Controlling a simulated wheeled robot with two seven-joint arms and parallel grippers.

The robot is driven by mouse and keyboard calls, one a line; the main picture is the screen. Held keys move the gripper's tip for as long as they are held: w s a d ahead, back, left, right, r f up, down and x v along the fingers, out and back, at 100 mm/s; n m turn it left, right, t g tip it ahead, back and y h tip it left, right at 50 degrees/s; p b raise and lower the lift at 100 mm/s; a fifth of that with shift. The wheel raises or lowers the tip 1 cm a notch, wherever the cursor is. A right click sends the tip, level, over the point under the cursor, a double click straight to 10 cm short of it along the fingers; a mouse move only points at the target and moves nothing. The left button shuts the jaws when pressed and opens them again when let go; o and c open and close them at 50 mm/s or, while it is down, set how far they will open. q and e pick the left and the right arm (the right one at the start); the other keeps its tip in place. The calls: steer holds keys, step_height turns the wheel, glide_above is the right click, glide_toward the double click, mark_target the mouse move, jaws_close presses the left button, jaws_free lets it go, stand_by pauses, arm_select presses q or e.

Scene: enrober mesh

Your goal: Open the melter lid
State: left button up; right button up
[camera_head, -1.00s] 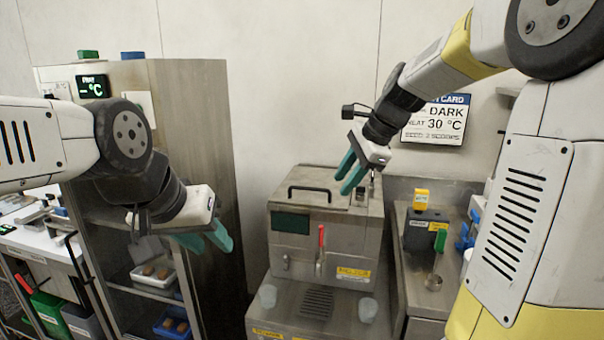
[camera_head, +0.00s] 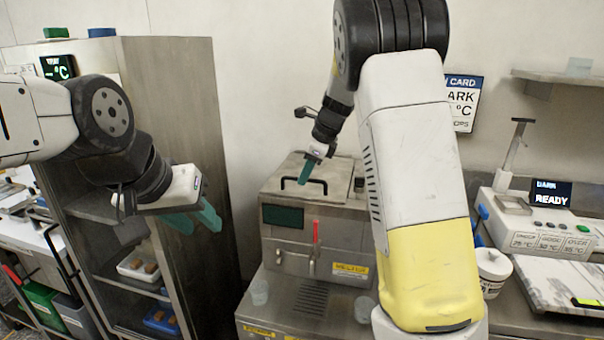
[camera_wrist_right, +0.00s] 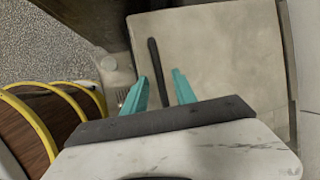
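The melter (camera_head: 290,255) is a boxy steel machine with a dark display and a red-handled lever on its front. Its flat steel lid (camera_head: 338,172) is down on top and carries a black bar handle (camera_head: 288,182). My right gripper (camera_head: 305,176) is over the lid by the handle, fingers pointing down. In the right wrist view, its teal fingers (camera_wrist_right: 161,90) are apart, and the handle (camera_wrist_right: 157,70) lies in line with the gap between them, seemingly just beyond the tips. My left gripper (camera_head: 196,219) is open and empty, in front of the steel cabinet.
The steel cabinet (camera_head: 190,130) with trays stands left of the melter. My right arm hides the melter's right side. On the right are a control unit with a READY screen (camera_head: 550,194), a white tub (camera_head: 493,270) and a marble slab (camera_head: 560,290). A wall shelf (camera_head: 560,80) is above.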

steer(key=shift+f, duration=0.2)
steer(key=shift+c, duration=0.4)
jaws_close()
steer(key=shift+r, duration=0.1)
stand_by(0.9)
